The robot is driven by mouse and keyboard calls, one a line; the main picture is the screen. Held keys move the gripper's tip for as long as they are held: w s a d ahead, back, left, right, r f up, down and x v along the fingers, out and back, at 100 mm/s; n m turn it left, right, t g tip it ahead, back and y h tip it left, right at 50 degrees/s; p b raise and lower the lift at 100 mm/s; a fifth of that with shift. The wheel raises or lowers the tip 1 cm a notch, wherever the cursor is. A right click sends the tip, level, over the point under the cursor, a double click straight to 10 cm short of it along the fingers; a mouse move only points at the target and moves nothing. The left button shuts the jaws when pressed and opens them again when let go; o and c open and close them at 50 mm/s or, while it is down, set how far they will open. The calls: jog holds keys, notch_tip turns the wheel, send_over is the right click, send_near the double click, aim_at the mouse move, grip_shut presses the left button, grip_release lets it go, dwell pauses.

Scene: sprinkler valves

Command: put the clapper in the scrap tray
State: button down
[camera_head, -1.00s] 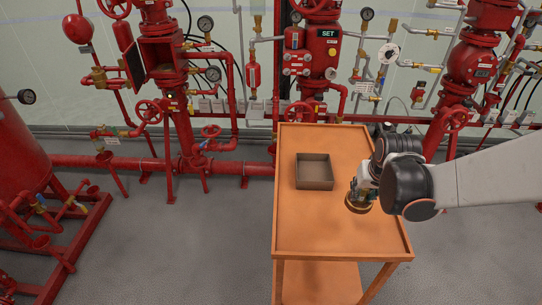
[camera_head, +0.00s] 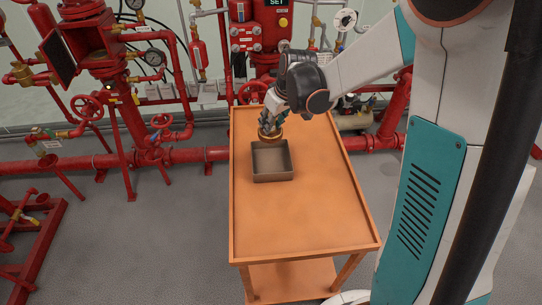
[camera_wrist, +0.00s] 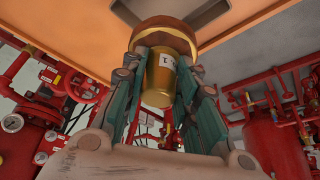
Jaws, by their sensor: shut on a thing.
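The clapper (camera_head: 271,137) is a brass and brown disc with a brass stem (camera_wrist: 158,85) that carries a small white label. My gripper (camera_head: 268,123) is shut on the stem, with a teal finger on each side in the wrist view (camera_wrist: 161,60). The disc faces down and hangs at the back edge of the scrap tray (camera_head: 273,177), a square, open, grey-brown box. The part of the tray I can see inside is empty. The disc appears to be above the rim, but its exact height is hard to tell.
The tray stands on an orange cart (camera_head: 300,220) with a raised rim; its front half is clear. Red pipes and valves (camera_head: 100,45) stand behind and to the left. Grey floor (camera_head: 150,240) is open left of the cart.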

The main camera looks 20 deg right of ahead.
aim_at(281, 134)
notch_tip(281, 134, down, 14)
jog(key=b, duration=0.4)
jog(key=shift+r, duration=0.15)
jog(key=c, duration=1.2)
grip_release()
jog(key=shift+c, duration=0.2)
jog(key=p+v, duration=0.4)
jog(key=v, duration=0.8)
jog(key=shift+s+r, duration=0.25)
jog(key=shift+r, duration=0.05)
jog(key=s+r+m+t, duration=0.1)
jog(key=s+r, duration=0.3)
jog(key=s, duration=0.3)
jog(key=s+a+r+m+t+h, duration=0.1)
jog(key=s+r+m, duration=0.1)
jog(key=s+r, duration=0.3)
jog(key=s+a+r+m+t, duration=0.1)
jog(key=s+r, duration=0.3)
jog(key=s, duration=0.6)
jog(key=shift+s+r+m+h, duration=0.2)
jog(key=shift+s+m+h, duration=0.1)
jog(key=shift+s+h, duration=0.1)
